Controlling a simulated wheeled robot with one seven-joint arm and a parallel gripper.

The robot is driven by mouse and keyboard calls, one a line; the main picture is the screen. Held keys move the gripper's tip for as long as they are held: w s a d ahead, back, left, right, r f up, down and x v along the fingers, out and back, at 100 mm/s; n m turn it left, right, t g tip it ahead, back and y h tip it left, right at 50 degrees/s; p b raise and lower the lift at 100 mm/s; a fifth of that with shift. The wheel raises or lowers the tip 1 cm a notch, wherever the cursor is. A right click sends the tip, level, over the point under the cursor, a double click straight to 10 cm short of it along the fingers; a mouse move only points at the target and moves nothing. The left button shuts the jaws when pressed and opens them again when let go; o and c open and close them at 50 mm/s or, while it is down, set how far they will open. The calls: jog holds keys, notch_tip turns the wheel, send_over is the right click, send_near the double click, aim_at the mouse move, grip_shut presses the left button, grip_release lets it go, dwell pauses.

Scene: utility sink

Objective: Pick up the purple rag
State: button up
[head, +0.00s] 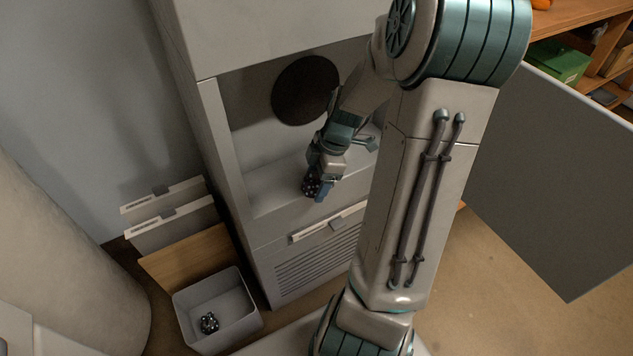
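A small dark, white-spotted bundle (310,187) is in the alcove of the tall grey cabinet, near its front edge. It may be the rag, but it looks nearly black and I cannot make out purple. My gripper (319,186) points down right at it, and a blue finger overlaps its right side. I cannot tell whether the fingers are closed on it or whether it touches the shelf. A second dark, white-spotted bundle (209,322) lies in the open grey bin (254,307) on the floor at lower left.
A round dark disc (305,90) is on the alcove's back wall. Grey boxes (172,228) and a wooden board (190,260) stand behind the bin. A large grey panel (560,180) is at right.

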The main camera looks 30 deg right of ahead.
jog(key=c, duration=0.7)
